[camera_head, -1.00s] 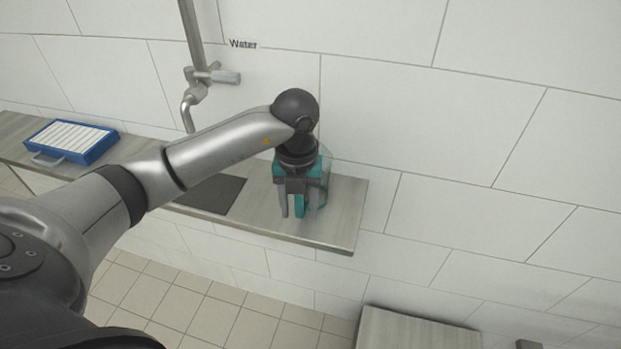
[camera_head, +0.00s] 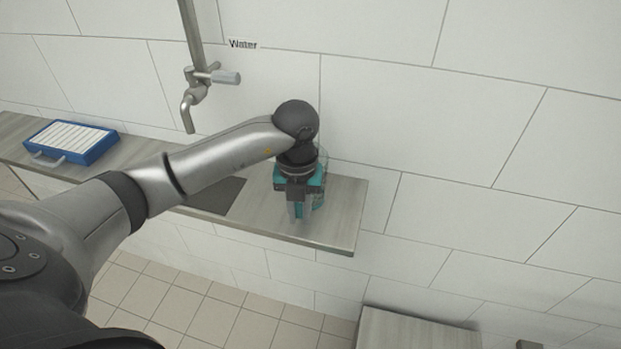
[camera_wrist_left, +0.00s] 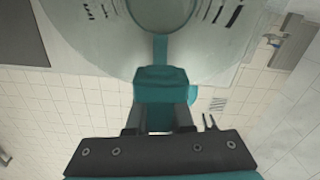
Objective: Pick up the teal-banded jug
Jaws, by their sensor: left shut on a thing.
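The teal-banded jug (camera_head: 319,194) stands on the right part of the wall shelf, mostly hidden behind my left gripper in the head view. Its clear body (camera_wrist_left: 95,45) and teal handle (camera_wrist_left: 160,84) fill the top and middle of the left wrist view. My left gripper (camera_head: 298,215) points down at the jug in the head view. In the left wrist view its two fingers (camera_wrist_left: 160,120) are shut on the jug's teal handle, one on each side. My right gripper is in neither view.
The shelf (camera_head: 345,215) ends just right of the jug. A dark mat (camera_head: 222,194) lies to its left, below the tap (camera_head: 197,92) under the "Water" label (camera_head: 243,44). A blue tray (camera_head: 72,142) with white slats sits at the far left. A lower surface (camera_head: 410,330) shows at the bottom.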

